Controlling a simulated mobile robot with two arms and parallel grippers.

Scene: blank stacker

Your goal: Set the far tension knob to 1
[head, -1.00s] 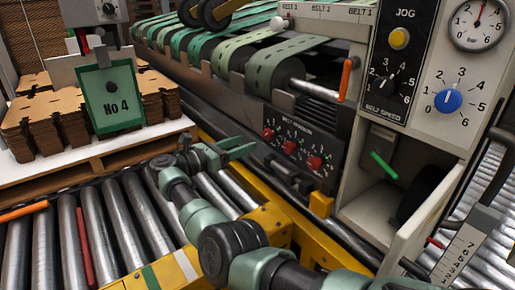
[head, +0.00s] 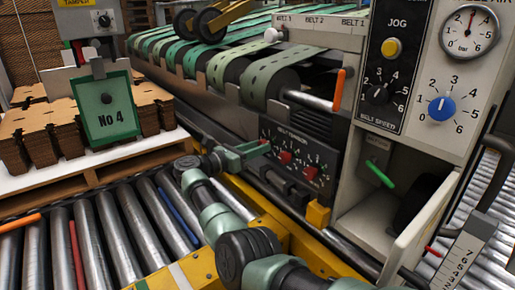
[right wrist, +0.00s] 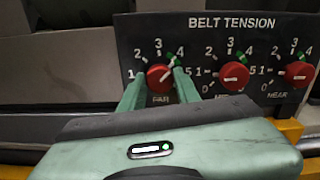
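The far tension knob (right wrist: 160,77) is red, above the label FAR at the left of the dark belt tension panel (right wrist: 210,45). Its white pointer slants up and right, toward the 4. My right gripper (right wrist: 159,82) has one green finger on each side of this knob. I cannot tell whether the fingers press on it. In the head view my right gripper (head: 264,147) is at the panel's left end and hides the far knob. My left gripper is not in view.
The middle knob (right wrist: 234,75) and near knob (right wrist: 296,73) sit close to the right. A yellow rail (head: 255,197) runs below the panel. Belt rollers (head: 268,80) hang above. An orange lever (head: 339,90) and a green lever (head: 380,173) stick out at right.

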